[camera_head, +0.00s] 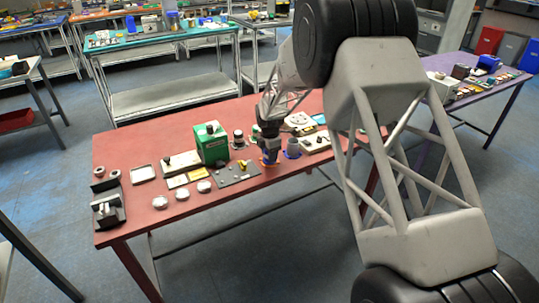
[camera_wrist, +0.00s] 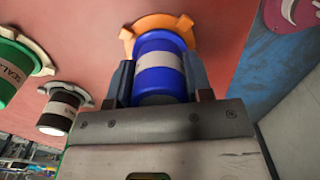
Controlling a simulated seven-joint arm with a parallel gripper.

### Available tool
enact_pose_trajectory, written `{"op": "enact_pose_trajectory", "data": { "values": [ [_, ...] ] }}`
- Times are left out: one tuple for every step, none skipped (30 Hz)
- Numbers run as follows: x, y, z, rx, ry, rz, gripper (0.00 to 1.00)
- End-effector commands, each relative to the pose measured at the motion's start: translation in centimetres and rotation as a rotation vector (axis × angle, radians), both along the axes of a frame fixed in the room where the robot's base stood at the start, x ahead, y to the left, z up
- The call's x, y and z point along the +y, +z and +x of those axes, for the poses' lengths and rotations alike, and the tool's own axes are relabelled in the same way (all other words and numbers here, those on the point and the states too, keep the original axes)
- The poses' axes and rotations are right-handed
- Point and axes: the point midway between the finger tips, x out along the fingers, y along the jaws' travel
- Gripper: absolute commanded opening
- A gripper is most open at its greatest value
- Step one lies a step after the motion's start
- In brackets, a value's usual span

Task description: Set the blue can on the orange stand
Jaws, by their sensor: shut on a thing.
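The blue can (camera_wrist: 160,76) has a pale label band and sits between the two fingers of my gripper (camera_wrist: 160,80), which is shut on it. In the wrist view the orange stand (camera_wrist: 150,22) shows just beyond the can's far end, with the can overlapping much of it. I cannot tell whether the can touches the stand. In the head view my gripper (camera_head: 268,150) points down at the table's front edge, with the blue can (camera_head: 269,157) small between its fingers. The orange stand shows as a thin strip (camera_head: 266,164) under it.
In the wrist view a green can (camera_wrist: 10,70) and a black can (camera_wrist: 60,110) stand on pale stands to the left. The red table (camera_head: 150,212) also holds a green box (camera_head: 211,143), white round pieces and a grey plate (camera_head: 238,174). A blue-grey piece (camera_head: 293,148) stands right of my gripper.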

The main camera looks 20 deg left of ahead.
Motion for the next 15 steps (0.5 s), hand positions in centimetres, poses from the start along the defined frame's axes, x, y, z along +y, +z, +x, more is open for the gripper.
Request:
{"op": "enact_pose_trajectory", "data": {
  "values": [
    [0.01, -0.22, 0.03, -0.001, 0.0, 0.001, 0.2],
    [0.01, -0.29, 0.03, -0.001, 0.0, 0.001, 0.2],
    [0.02, -0.32, 0.04, -0.001, 0.0, 0.001, 0.2],
    [0.02, -0.32, 0.04, -0.001, 0.0, 0.001, 0.2],
    [0.01, -0.31, 0.03, -0.001, 0.0, 0.001, 0.2],
    [0.01, -0.31, 0.03, -0.001, 0.0, 0.001, 0.2],
    [0.01, -0.31, 0.03, -0.001, 0.0, 0.001, 0.2],
    [0.01, -0.31, 0.03, -0.001, 0.0, 0.001, 0.2],
    [0.01, -0.31, 0.02, -0.001, 0.0, 0.001, 0.2],
    [0.01, -0.32, 0.02, -0.001, 0.0, 0.001, 0.2],
    [0.01, -0.35, 0.02, -0.001, 0.0, 0.001, 0.2],
    [0.01, -0.42, 0.01, -0.001, 0.0, 0.001, 0.2],
    [0.01, -0.49, 0.01, -0.001, 0.0, 0.001, 0.2],
    [0.01, -0.55, 0.01, -0.001, 0.0, 0.001, 0.2],
    [0.01, -0.64, 0.01, -0.001, 0.0, 0.001, 0.2]
  ]
}}
